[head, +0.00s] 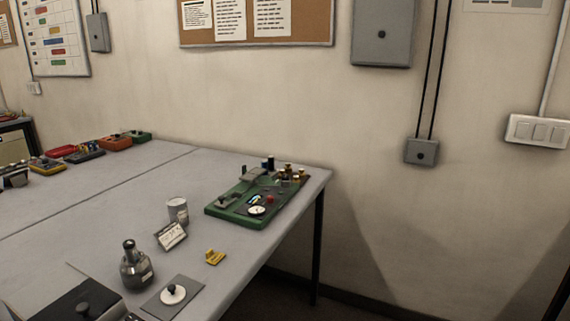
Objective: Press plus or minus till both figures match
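No plus or minus keys and no pair of figures can be made out in the head view. A small white tilted card or display (172,235) stands on the grey table, its marks too small to read. A dark metal cylinder with a narrow neck (136,270) stands upright to its lower left. A grey plate (190,286) bears a white disc with a dark knob (173,293). A black box with a knob (68,308) is cut off by the bottom edge. Neither of my grippers is in view.
The grey table (130,205) ends at the right. A green board with several parts (221,211), a light can (178,204) and a yellow piece (215,257) stand on it. Coloured devices (115,143) line the far left. The table's middle is clear.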

